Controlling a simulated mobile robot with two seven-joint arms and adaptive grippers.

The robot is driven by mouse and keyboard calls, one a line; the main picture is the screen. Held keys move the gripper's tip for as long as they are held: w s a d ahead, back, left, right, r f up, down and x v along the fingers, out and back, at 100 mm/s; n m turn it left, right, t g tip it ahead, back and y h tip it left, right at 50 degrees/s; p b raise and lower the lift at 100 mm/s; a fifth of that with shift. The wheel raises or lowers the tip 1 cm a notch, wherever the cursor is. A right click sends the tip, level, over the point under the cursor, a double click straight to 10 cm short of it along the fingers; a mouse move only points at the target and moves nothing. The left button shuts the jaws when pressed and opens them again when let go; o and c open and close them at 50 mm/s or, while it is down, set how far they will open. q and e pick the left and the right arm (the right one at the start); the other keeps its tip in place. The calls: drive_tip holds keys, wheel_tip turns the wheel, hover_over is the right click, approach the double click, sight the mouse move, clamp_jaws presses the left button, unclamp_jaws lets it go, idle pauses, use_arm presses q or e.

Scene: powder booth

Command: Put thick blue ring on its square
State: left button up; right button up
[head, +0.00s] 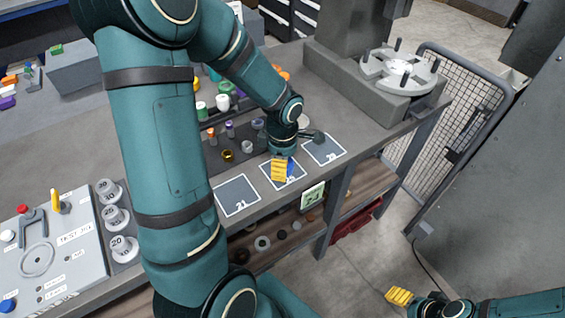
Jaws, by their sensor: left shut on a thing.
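My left gripper (280,171), with yellow fingers, points down over the middle dark square (299,178) at the table's front edge. It is shut on the thick blue ring (291,168), of which only a small blue patch shows beside the fingers. The fingers hide the rest of the ring and much of the square, so I cannot tell whether the ring touches it. My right gripper (399,296) is low at the bottom right, away from the table; its finger gap is not clear.
Dark squares lie to the left (237,194) and right (324,149) of the middle one. Several small parts stand on a dark mat (238,157) behind them. A grey fixture with a round plate (400,72) stands at the back right. A test panel (50,258) is at the left.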

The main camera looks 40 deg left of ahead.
use_arm(q)
drive_tip(key=shift+f, duration=0.2)
drive_tip(key=o, duration=1.3)
drive_tip(key=shift+c, duration=0.2)
drive_tip(key=shift+r, duration=0.55)
wheel_tip(320, 180, up, 11)
drive_tip(key=p, duration=0.3)
drive_tip(key=w+d+f+m+h, duration=0.2)
drive_tip(key=d+f+m, duration=0.8)
drive_tip(key=d+f, duration=0.25)
drive_tip(key=s+d+f+m+t+h, duration=0.1)
drive_tip(key=s+d+f+m, duration=0.2)
drive_tip(key=d+f+m, duration=0.2)
drive_tip(key=s+d+f+m, duration=0.3)
drive_tip(key=d+f+m, duration=0.3)
drive_tip(key=f+m, duration=0.1)
drive_tip(key=shift+s+f+t+h, duration=0.25)
drive_tip(key=shift+f+t+h, duration=0.15)
drive_tip(key=shift+f, duration=0.1)
